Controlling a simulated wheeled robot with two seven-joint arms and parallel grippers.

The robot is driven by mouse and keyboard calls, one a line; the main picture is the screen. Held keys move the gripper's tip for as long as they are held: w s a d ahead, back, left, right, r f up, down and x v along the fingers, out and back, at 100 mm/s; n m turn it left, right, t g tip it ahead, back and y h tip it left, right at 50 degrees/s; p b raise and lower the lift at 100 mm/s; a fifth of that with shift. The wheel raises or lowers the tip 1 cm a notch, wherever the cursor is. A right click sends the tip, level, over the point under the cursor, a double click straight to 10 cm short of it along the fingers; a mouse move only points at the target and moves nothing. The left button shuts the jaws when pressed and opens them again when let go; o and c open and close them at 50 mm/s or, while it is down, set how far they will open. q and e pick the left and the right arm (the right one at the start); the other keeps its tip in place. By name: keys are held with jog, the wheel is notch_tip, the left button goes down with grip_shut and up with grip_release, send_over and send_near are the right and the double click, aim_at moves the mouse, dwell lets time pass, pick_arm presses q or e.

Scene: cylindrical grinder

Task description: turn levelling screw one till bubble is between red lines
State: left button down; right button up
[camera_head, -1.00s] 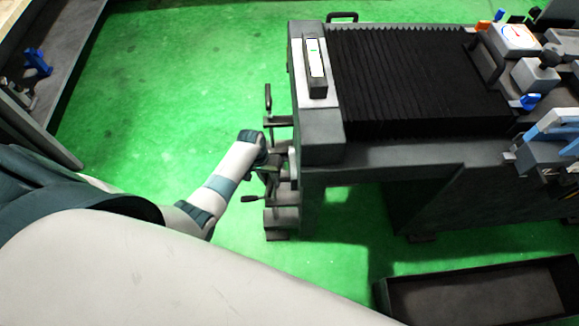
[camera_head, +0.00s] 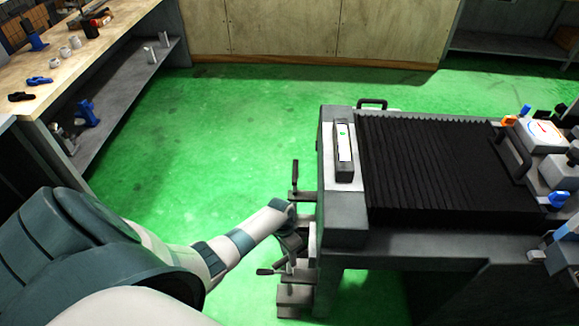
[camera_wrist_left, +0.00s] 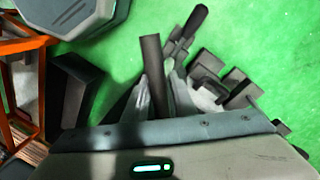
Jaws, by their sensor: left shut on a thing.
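My left gripper (camera_head: 294,238) is at the left end of the grinder, beside the levelling screws. In the left wrist view, my left gripper (camera_wrist_left: 161,85) is shut on a dark upright screw handle (camera_wrist_left: 152,55). A second dark handle (camera_wrist_left: 190,25) shows just beyond it. In the head view, one crank handle (camera_head: 295,175) stands above my gripper and another (camera_head: 265,271) below it; which screw is number one I cannot tell. The spirit level (camera_head: 345,165) lies on the grinder's left end with a small green bubble in its vial; the red lines are too small to make out. My right gripper is out of view.
The grinder (camera_head: 345,212) with its black bellows (camera_head: 435,165) fills the right side. A workbench (camera_head: 75,70) with small parts stands at upper left, and wooden cabinets (camera_head: 300,30) at the back. Green floor (camera_head: 220,130) between them is clear.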

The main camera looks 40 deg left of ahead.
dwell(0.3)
pick_arm(q)
jog(key=c, duration=1.5)
grip_release()
jog(key=shift+o, duration=0.2)
jog(key=shift+r, duration=0.2)
jog(key=shift+w+a+r, duration=0.1)
jog(key=shift+a+r, duration=0.1)
jog(key=shift+r, duration=0.35)
notch_tip(320, 180, up, 16)
jog(key=a, duration=0.3)
jog(key=shift+w+f+b, duration=0.2)
jog(key=shift+w+b, duration=0.2)
jog(key=shift+b, duration=0.05)
jog(key=shift+s+d+f, duration=0.1)
